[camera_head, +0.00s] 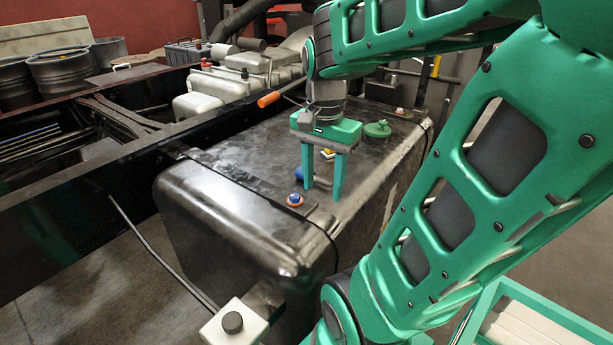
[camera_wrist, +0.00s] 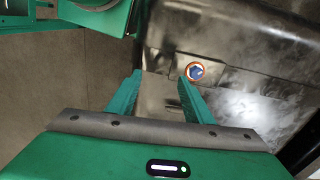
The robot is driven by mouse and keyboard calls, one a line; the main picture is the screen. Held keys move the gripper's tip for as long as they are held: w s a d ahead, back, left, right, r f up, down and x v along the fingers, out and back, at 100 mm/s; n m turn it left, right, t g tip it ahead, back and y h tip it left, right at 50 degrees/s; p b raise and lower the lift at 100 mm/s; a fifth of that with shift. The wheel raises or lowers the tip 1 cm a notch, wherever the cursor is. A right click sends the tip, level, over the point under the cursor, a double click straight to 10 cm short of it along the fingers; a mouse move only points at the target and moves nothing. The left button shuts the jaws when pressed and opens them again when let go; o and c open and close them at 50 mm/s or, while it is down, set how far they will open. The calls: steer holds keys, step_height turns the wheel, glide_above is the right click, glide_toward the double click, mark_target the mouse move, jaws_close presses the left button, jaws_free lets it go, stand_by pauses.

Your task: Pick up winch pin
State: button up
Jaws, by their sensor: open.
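My gripper (camera_head: 322,192) points down over the dark tank (camera_head: 235,232), its fingers apart and nothing seen between them. A small orange-ringed knob with a blue top (camera_head: 295,199) sits on the tank's top near its front edge, left of the fingertips. In the wrist view this knob (camera_wrist: 194,72) is just right of my open gripper (camera_wrist: 160,78), apparently on a small plate. A blue round-ended grey piece (camera_head: 300,172) lies behind or beside the left finger, partly hidden. I cannot tell for sure which of these is the winch pin.
A green cap (camera_head: 377,129) stands on the tank behind my gripper. An orange-handled tool (camera_head: 268,99) is at the back. A black chassis rail (camera_head: 90,195) runs along the left. A white box with a dark knob (camera_head: 234,322) is at the front. My arm covers the right side.

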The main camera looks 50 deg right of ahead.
steer(key=w+d+r+m, duration=0.35)
steer(key=w+m, duration=0.25)
steer(key=m, duration=0.3)
steer(key=w+d+r+m, duration=0.2)
steer(key=w+d+m, duration=0.25)
steer(key=m, duration=0.55)
steer(key=f, duration=0.7)
steer(key=w+f, duration=0.1)
steer(key=f, duration=0.3)
steer(key=shift+a, duration=0.2)
steer(key=shift+r, duration=0.1)
jaws_close()
steer(key=shift+w, duration=0.1)
